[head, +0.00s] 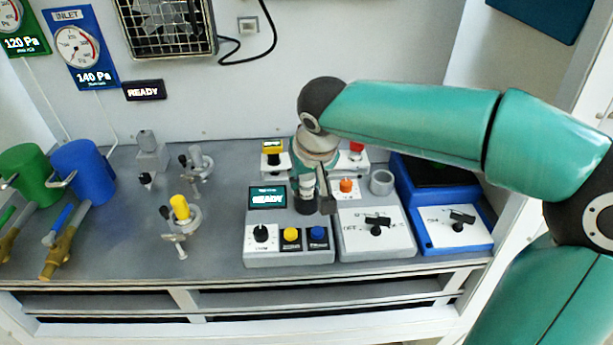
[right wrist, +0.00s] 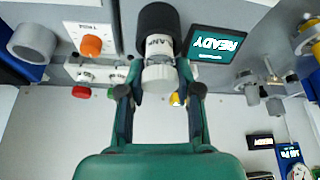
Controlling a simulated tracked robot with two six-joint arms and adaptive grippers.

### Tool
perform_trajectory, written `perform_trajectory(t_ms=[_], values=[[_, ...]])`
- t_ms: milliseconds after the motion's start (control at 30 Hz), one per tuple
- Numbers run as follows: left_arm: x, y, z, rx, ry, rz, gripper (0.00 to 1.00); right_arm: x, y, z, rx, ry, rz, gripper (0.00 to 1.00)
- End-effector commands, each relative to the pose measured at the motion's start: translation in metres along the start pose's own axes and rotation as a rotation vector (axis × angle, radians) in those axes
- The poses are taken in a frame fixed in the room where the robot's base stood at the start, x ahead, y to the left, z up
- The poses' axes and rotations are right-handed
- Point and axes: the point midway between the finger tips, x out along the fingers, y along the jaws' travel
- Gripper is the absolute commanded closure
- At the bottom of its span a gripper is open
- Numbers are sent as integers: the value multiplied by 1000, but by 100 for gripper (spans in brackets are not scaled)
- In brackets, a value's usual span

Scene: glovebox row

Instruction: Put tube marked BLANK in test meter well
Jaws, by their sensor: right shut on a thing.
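The test meter (head: 290,258) is a grey box with a READY screen (head: 267,197), a knob and yellow and blue buttons. Its black round well (head: 307,204) stands beside the screen and also shows in the right wrist view (right wrist: 157,22). My right gripper (head: 318,195) points down over the well. It is shut on the white-capped tube (right wrist: 159,72), whose partly visible label reads like BLANK. The tube lines up with the well, and its lower end appears to be inside the well's mouth; the depth is hidden. My left gripper is out of view.
A switch box (head: 375,240) and a blue-framed device (head: 455,235) stand right of the meter. A grey ring holder (head: 381,182) and an orange knob (head: 346,185) are close behind. Clamps, including one with a yellow top (head: 180,207), stand to the left.

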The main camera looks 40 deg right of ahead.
Motion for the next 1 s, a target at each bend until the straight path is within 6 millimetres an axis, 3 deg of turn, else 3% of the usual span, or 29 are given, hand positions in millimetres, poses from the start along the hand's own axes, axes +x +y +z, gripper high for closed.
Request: perform_trajectory(t_ms=[167, 200, 333, 767, 1000], values=[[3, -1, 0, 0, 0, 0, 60, 3, 0, 1, 0, 0, 0, 94], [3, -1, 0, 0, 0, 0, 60, 2, 0, 1, 0, 0, 0, 63], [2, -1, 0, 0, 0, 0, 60, 2, 0, 1, 0, -1, 0, 42], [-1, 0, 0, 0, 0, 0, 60, -4, 0, -1, 0, 1, -1, 41], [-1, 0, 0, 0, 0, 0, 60, -42, -1, -1, 0, 4, -3, 41]])
